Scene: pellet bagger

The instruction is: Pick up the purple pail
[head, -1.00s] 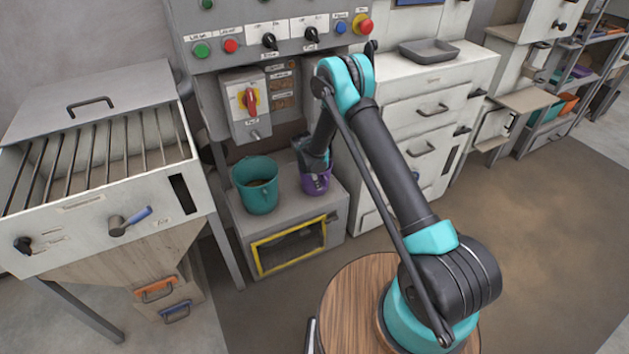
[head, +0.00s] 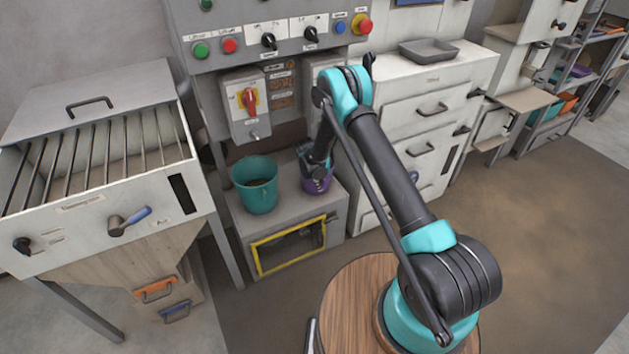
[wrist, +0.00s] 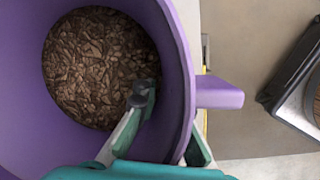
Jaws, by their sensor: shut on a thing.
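The purple pail (head: 318,184) is at the right end of the low grey platform in the head view, partly hidden by my arm. In the wrist view the pail (wrist: 183,60) fills the left side, with brown chips or pellets (wrist: 95,65) inside it. My gripper (wrist: 168,120) is shut on the pail's rim, one finger inside the wall and the other outside. In the head view my gripper (head: 318,168) reaches down at the pail. I cannot tell whether the pail's base touches the platform.
A teal pail (head: 256,186) stands left of the purple one on the platform (head: 284,213). The control panel (head: 270,40) with buttons rises behind. A white drawer cabinet (head: 430,120) is close on the right. A grated bin (head: 95,160) stands at the left. The floor at right is clear.

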